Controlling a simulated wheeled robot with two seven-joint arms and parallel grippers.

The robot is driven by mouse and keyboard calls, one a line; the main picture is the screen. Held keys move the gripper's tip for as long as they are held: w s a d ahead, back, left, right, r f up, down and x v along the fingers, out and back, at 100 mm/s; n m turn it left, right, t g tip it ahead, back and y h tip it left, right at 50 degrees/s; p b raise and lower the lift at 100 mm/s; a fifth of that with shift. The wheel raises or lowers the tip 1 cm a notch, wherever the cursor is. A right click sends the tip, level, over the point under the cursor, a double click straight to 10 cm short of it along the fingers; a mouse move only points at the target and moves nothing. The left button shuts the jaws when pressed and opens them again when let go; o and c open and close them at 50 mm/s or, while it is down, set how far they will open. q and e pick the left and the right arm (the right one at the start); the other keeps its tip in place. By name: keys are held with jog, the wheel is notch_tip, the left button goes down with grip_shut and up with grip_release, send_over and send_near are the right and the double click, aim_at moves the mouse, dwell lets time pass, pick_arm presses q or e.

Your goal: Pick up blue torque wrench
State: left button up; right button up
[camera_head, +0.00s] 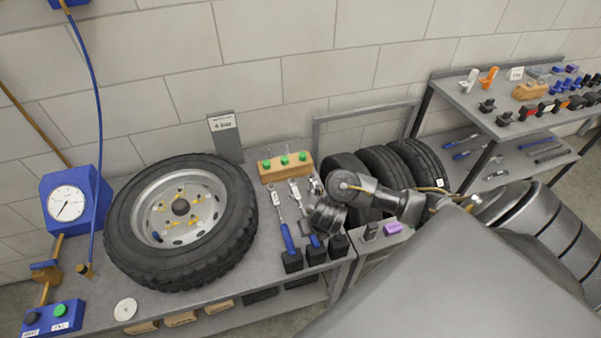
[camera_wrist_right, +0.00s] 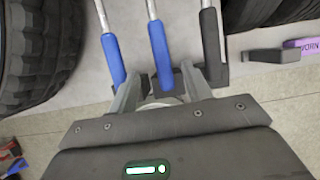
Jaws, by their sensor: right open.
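Two wrenches with blue handles lie side by side on the grey bench. In the head view, the left blue handle (camera_head: 287,237) is clear, and the other blue handle (camera_head: 315,240) shows just below my right gripper (camera_head: 326,217). In the right wrist view, my right gripper (camera_wrist_right: 161,78) is open. Its fingers stand on either side of the middle blue handle (camera_wrist_right: 159,52). The other blue handle (camera_wrist_right: 113,60) lies outside the left finger, and a black handle (camera_wrist_right: 210,45) lies by the right finger. Contact with the middle handle cannot be told. My left gripper is not in view.
Black blocks (camera_head: 292,261) line the bench's front edge. A wooden block with green knobs (camera_head: 285,166) sits behind. Several tyres (camera_head: 385,172) stand at right, near a purple block (camera_head: 393,228).

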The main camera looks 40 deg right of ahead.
jog(key=shift+b+x, duration=0.6)
jog(key=shift+x, duration=0.85)
jog(key=b+x, duration=0.3)
jog(key=x, duration=0.2)
jog(key=shift+d+f, duration=0.1)
jog(key=shift+d, duration=0.1)
pick_arm(q)
notch_tip(320, 180, down, 6)
jog(key=shift+r, duration=0.2)
pick_arm(e)
jog(key=shift+w, duration=0.1)
grip_shut()
